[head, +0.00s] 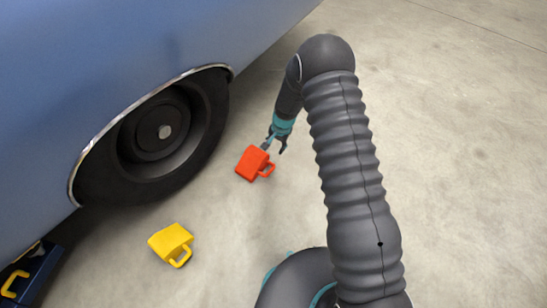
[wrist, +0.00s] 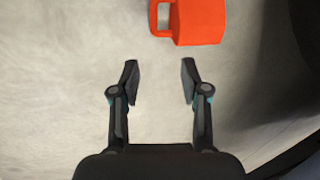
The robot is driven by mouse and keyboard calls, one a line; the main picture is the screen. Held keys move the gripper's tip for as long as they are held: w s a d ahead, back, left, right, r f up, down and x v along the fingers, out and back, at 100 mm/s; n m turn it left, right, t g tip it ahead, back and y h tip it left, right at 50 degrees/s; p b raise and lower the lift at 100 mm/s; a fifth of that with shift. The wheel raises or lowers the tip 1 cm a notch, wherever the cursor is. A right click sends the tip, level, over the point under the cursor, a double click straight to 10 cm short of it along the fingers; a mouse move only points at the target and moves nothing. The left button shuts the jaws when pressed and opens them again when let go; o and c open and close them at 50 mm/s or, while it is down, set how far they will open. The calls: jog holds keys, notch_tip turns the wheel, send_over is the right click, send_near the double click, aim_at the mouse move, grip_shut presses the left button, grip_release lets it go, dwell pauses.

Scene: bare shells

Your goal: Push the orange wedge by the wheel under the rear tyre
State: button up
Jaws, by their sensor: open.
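The orange wedge (head: 253,162) has a loop handle and lies on the floor to the right of the tyre (head: 213,112), with a gap of bare floor between them. It also shows at the top of the wrist view (wrist: 200,20), its upper part cut off by the frame edge. My gripper (head: 275,143) is just beyond the wedge in the head view. In the wrist view my gripper (wrist: 160,75) has its two fingers apart with nothing between them, and the wedge lies ahead of the right finger.
A yellow wedge (head: 171,242) with a handle lies on the floor at the lower left. A dark blue box with a yellow handle (head: 32,275) stands at the bottom left corner. The blue car body (head: 130,50) overhangs the tyre. The floor to the right is clear.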

send_near(269, 171)
jog(key=shift+m, duration=0.3)
jog(key=f, duration=0.3)
jog(key=a+f, duration=0.1)
jog(key=f, duration=0.3)
jog(key=w+f+b, duration=0.1)
jog(key=f, duration=0.2)
jog(key=shift+w+a+f, duration=0.1)
jog(key=shift+a+f, duration=0.2)
jog(key=shift+f, duration=0.1)
grip_shut()
jog(key=shift+w+a+f+b, duration=0.1)
jog(key=shift+w+a+b, duration=0.55)
jog(key=shift+a+b, duration=0.35)
jog(key=shift+w+a+r+b, duration=0.1)
jog(key=shift+w+a+b, duration=0.6)
jog(key=shift+a+b, duration=0.35)
jog(key=shift+w+a+f+b, duration=0.1)
jog(key=shift+w+a+b, duration=0.65)
jog(key=shift+b, duration=0.4)
jog(key=shift+w+a+b, duration=0.4)
jog(key=shift+a+b, duration=0.35)
jog(key=shift+a, duration=0.05)
